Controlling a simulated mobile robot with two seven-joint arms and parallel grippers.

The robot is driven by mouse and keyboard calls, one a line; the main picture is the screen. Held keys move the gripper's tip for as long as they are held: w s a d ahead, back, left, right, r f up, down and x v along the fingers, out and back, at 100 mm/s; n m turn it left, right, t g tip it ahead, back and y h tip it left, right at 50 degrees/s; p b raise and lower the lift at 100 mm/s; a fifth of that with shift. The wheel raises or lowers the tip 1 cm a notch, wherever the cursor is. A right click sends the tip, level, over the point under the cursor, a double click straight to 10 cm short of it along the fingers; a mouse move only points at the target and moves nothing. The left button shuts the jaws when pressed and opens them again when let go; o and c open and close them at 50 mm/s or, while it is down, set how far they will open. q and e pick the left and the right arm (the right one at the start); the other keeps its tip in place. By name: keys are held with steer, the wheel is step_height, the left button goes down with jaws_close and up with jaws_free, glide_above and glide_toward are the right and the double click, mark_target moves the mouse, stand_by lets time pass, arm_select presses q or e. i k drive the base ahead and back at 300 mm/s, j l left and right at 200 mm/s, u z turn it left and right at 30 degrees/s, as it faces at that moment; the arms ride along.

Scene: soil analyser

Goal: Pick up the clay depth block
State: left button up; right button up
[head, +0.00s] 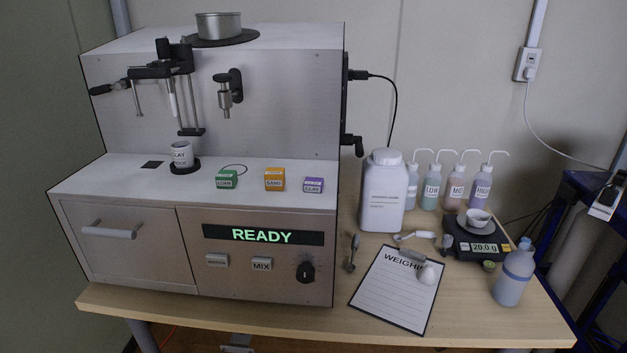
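Three small labelled blocks stand in a row on the analyser's white ledge: a green block (227,180) that seems to read LOAM, an orange block (274,180) reading SAND, and a purple block (313,185) whose small label looks like CLAY or similar but is too small to be sure. A white cup (181,155) with partly readable lettering stands on a black round pad at the left of the ledge. The blocks stand apart from each other with nothing on them. Neither of my grippers is in view.
The analyser (270,270) shows READY. Its clamp arm (165,70) and nozzle (228,95) overhang the ledge. The ledge front is clear.

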mark_target(311, 184)
steer(key=l+z, duration=0.15)
steer(key=l, duration=0.25)
steer(key=i+l+z, duration=0.15)
steer(key=l, duration=0.2)
steer(key=l+z, duration=0.15)
steer(key=l, duration=0.2)
steer(key=i+l+z, duration=0.15)
steer(key=l, duration=0.2)
steer(key=j, duration=0.75)
